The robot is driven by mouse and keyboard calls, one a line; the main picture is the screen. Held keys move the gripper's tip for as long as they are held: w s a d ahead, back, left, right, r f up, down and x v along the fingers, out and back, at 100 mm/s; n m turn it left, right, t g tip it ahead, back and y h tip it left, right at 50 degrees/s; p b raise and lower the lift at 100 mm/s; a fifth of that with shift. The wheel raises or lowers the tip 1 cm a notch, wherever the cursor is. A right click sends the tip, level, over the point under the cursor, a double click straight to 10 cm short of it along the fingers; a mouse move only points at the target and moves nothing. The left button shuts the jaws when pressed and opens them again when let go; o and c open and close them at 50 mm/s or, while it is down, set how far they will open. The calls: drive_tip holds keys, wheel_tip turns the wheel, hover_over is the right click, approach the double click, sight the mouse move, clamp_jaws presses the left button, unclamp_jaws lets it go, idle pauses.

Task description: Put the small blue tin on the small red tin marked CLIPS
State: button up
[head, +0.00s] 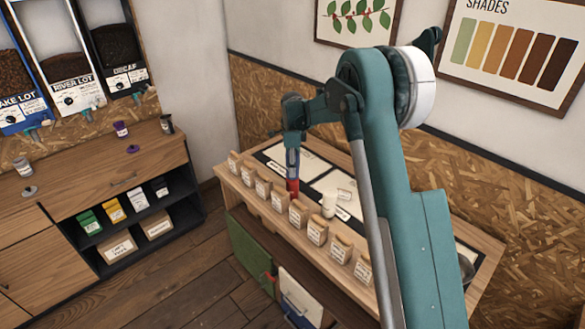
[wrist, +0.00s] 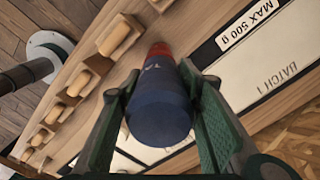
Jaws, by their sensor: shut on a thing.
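The small blue tin (head: 292,158) is between the fingers of my gripper (head: 292,150), over the bench by the wall. In the wrist view the blue tin (wrist: 160,112) fills the space between the fingers, and part of its white lettering shows. The small red tin (head: 292,185) is directly below it, upright on the bench. In the wrist view only a red edge (wrist: 160,48) shows past the blue tin. The two look in line and very close; I cannot tell whether they touch. The red tin's marking is not readable.
A row of labelled tan-topped jars (head: 297,212) runs along the bench's front edge, close to the red tin. A white cup (head: 329,205) stands to the right. Pale panels marked BATCH 1 (wrist: 275,75) and MAX 500 g (wrist: 247,24) lie beside the tins.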

drive_tip(key=shift+f, duration=0.2)
drive_tip(key=o, duration=1.1)
drive_tip(key=shift+r, duration=0.1)
wheel_tip(320, 180, up, 12)
idle(0.3)
idle(0.6)
